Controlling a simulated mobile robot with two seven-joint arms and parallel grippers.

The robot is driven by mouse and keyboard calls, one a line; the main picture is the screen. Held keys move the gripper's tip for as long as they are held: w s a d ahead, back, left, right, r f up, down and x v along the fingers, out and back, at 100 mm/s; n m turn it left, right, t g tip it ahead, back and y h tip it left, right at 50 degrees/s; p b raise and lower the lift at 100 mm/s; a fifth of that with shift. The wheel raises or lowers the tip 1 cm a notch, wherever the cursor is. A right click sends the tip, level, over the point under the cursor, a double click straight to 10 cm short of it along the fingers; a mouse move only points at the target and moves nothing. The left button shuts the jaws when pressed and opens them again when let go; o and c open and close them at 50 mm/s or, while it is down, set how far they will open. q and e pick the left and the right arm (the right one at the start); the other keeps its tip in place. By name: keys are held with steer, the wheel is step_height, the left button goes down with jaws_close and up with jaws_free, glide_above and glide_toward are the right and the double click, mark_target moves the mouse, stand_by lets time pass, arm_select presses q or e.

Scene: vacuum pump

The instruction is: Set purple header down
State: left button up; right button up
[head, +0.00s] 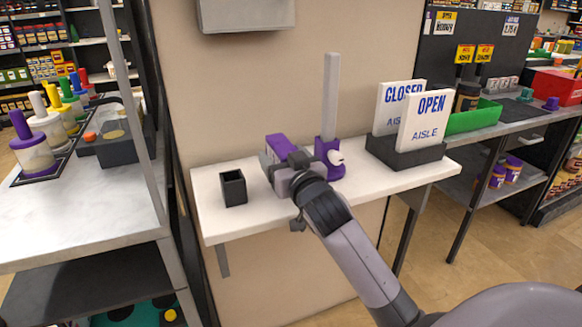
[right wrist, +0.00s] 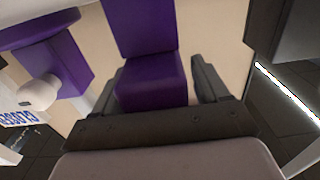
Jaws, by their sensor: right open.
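The purple header (head: 277,146) is at the wall shelf, just beyond my right gripper (head: 284,165). The right wrist view shows a purple block (right wrist: 150,80) between the two open fingers, with a visible gap at the right finger. Whether its underside rests on the shelf is hidden. Just right of it stands a second purple piece (head: 327,165) with a white knob and a tall grey bar; it also shows at the left of the right wrist view (right wrist: 65,60). My left gripper is not in view.
The white shelf (head: 222,220) holds a small black open box (head: 233,187) at left and a dark holder (head: 405,152) with CLOSED and OPEN signs at right. A grey box (head: 245,14) hangs above. Several coloured pump containers (head: 52,122) stand on the left table (head: 90,215).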

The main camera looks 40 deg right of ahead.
steer(key=v, duration=1.2)
steer(key=shift+f, duration=0.1)
steer(key=s+a+f+n+g+y, duration=0.15)
steer(key=s+f+g, duration=0.25)
steer(key=f, duration=0.4)
steer(key=s+a+f+n+g+y, duration=0.1)
steer(key=s+a+f+g, duration=0.25)
steer(key=f, duration=0.45)
steer(key=s+a+f+n+g+y, duration=0.1)
steer(key=s+a+f+g, duration=0.2)
steer(key=s, duration=0.4)
steer(key=s+a+f+n+g+y, duration=0.1)
steer(key=s+f+g, duration=0.2)
steer(key=s+f, duration=0.3)
steer(key=w+a+f+t+y+p, duration=0.1)
steer(key=w+a+t+y+p, duration=0.1)
steer(key=w+t+p, duration=0.3)
steer(key=shift+w+f+n+t+p, duration=0.3)
steer(key=shift+w+n+t+p, duration=0.1)
steer(key=shift+t+p, duration=0.45)
